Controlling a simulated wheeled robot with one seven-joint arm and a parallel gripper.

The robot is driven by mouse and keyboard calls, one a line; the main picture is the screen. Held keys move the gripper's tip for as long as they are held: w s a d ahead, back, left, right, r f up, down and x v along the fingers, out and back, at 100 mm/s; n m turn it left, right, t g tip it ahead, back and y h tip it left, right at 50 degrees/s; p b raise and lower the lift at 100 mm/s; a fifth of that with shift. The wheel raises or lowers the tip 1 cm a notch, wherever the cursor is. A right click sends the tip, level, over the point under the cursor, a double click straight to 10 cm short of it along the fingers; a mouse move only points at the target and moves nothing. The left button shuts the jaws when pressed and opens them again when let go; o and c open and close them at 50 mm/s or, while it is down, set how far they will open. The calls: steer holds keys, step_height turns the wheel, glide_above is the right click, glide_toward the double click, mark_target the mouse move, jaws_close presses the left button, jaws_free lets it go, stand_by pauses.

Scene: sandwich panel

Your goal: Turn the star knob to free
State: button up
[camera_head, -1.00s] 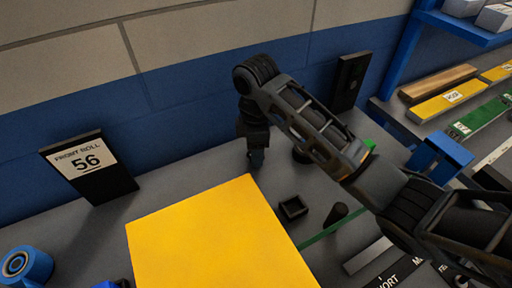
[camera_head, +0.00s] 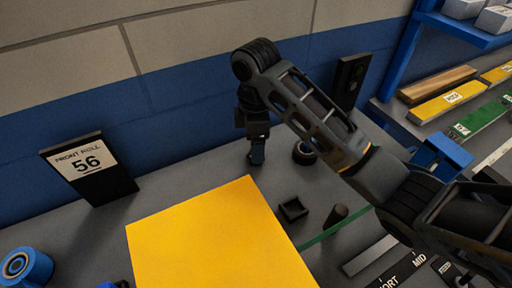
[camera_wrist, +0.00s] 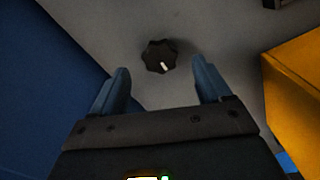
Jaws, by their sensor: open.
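The star knob (camera_wrist: 159,56) is dark, with a lobed rim and a short white pointer mark. In the wrist view it sits on the grey surface, ahead of my gripper (camera_wrist: 162,88) and roughly centred between the fingertips. The pointer runs from the knob's middle toward the bottom of the picture, slightly right. My gripper is open and empty, with a gap to the knob. In the head view my gripper (camera_head: 256,160) points down near the back corner of the yellow block.
The yellow block (camera_head: 210,240) stands close to my gripper. A dark round part (camera_head: 304,153), a small square tray (camera_head: 293,209) and a dark post (camera_head: 336,215) are to the right. The FRONT ROLL 56 sign (camera_head: 88,165) leans near the blue wall (camera_head: 190,130).

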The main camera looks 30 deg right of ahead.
steer(key=shift+r+p, duration=0.85)
steer(key=shift+r, duration=1.4)
